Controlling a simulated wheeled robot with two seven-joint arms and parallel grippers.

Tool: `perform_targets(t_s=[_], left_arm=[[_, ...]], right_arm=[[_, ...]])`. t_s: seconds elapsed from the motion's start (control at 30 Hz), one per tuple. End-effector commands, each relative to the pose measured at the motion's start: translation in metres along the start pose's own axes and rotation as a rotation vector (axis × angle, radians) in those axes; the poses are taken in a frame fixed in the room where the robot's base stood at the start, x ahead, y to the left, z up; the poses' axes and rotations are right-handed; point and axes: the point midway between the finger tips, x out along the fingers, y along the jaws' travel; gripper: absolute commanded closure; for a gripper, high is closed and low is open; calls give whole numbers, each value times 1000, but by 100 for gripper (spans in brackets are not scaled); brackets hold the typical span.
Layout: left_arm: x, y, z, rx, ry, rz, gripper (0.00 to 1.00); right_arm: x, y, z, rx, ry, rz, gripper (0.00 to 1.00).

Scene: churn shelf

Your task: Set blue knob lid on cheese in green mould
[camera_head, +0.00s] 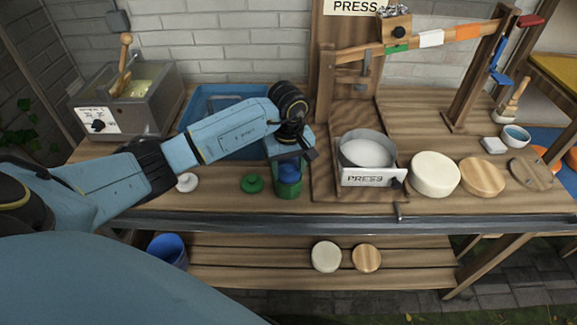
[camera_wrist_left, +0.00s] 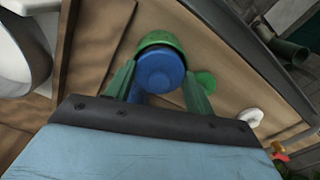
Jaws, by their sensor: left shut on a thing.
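The green mould (camera_head: 288,190) stands on the bench near its front edge, left of the press. My left gripper (camera_head: 290,164) points down over it and is shut on the blue knob lid (camera_head: 289,173). In the left wrist view the blue knob lid (camera_wrist_left: 160,72) lies between the fingers of my left gripper (camera_wrist_left: 159,88). The rim of the green mould (camera_wrist_left: 158,40) shows around the lid's far side. The lid is at the mould's mouth; whether it rests on anything inside cannot be told. The cheese is hidden. My right gripper is not in view.
A green knob lid (camera_head: 252,184) and a white knob lid (camera_head: 187,182) lie left of the mould. The press tub (camera_head: 367,176) stands close on the right. A blue tray (camera_head: 240,149) lies behind my arm. Pale and wooden discs (camera_head: 435,174) lie farther right.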

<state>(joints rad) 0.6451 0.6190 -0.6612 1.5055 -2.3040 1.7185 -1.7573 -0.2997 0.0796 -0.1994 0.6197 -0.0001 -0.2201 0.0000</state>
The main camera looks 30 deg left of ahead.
Motion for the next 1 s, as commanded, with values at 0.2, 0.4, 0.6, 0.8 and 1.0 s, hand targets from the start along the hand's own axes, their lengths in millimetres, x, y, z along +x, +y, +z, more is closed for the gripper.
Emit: perform_targets(t_s=[0.2,0.4,0.6,0.8,1.0], left_arm=[[0,0,0,0,0,0,41],[0,0,0,0,0,0,21],[0,0,0,0,0,0,21],[-16,0,-1,1,4,2,21],[-59,0,-2,1,6,3,21]], right_arm=[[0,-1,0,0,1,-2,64],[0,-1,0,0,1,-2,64],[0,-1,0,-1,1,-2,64],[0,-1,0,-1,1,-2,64],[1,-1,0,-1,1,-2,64]])
